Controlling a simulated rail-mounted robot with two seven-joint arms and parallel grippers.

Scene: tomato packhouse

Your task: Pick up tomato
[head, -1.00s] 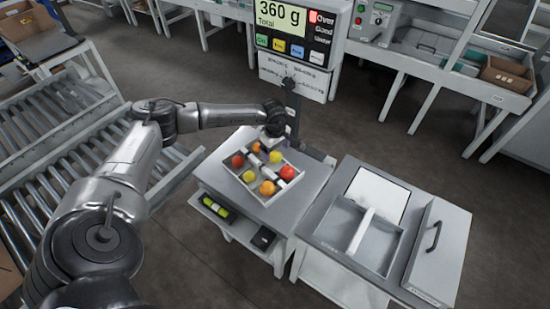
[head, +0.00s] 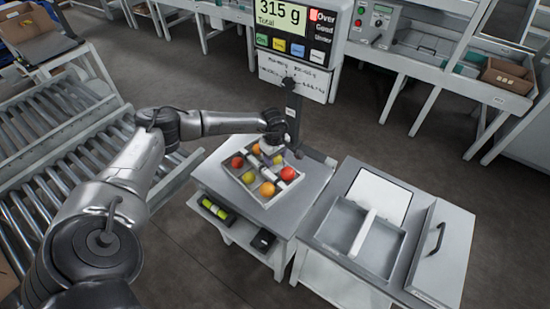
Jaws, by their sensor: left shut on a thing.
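A grey divided tray (head: 241,191) holds red, orange and yellow tomatoes on the left table. A red tomato (head: 237,162) and a yellow tomato (head: 248,178) are on its left side. An orange tomato (head: 267,189) is at the front and a red tomato (head: 288,173) at the right. Another orange tomato (head: 256,149) is at the back. My left gripper (head: 272,149) points down over the back of the tray, shut on what looks like the back yellow tomato (head: 278,159). Its fingertips are too small to see clearly. My right gripper is not in view.
The scale display (head: 283,16) on a post behind the table reads 315 g. A second table (head: 440,215) to the right carries an empty two-part tray (head: 340,220), a white plate and a handled lid. A roller conveyor (head: 60,150) is at left.

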